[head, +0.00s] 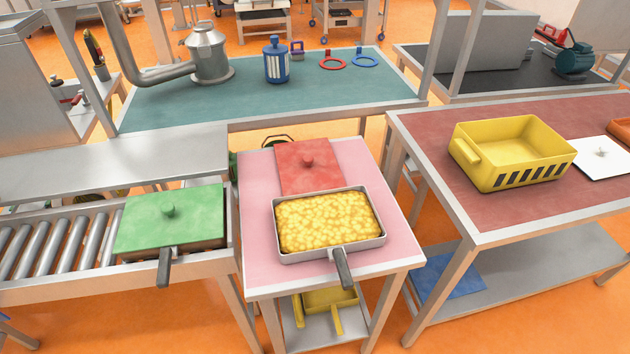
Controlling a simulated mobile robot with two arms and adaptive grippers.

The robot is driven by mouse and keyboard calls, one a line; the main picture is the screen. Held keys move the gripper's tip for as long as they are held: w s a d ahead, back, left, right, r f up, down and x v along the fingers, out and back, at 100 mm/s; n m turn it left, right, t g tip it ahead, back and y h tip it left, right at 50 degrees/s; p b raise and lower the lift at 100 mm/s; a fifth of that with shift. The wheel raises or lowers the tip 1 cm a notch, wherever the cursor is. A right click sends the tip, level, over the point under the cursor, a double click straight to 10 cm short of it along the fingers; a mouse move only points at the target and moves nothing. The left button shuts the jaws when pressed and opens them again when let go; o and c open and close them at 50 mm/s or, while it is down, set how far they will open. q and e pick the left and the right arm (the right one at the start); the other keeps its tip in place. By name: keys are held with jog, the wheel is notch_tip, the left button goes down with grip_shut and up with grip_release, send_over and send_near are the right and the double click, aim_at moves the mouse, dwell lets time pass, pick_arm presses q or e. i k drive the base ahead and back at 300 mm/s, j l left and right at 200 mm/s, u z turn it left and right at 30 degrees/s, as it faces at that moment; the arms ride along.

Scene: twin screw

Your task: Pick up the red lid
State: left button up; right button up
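The red lid (296,177) is a flat square plate with a small round knob (307,161) on top. It lies on the pink-topped table (262,262) in the middle of the head view. Its near edge meets or sits just behind a square metal pan (281,256) full of yellow pieces (328,221); I cannot tell if they touch. The pan's dark handle (343,267) points toward me. Neither of my grippers is in view.
A green lid (190,205) covers a second pan on the roller conveyor (60,245) at left. A yellow crate (470,176) and a white lid (590,160) stand on the red-brown table (440,190) at right. A teal table (330,95) stands behind.

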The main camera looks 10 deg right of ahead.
aim_at(305, 167)
jog(key=i+j, duration=0.1)
jog(key=j, duration=0.4)
jog(key=i+j, duration=0.1)
jog(key=j, duration=0.35)
jog(key=i+j+z, duration=0.1)
jog(key=j, duration=0.4)
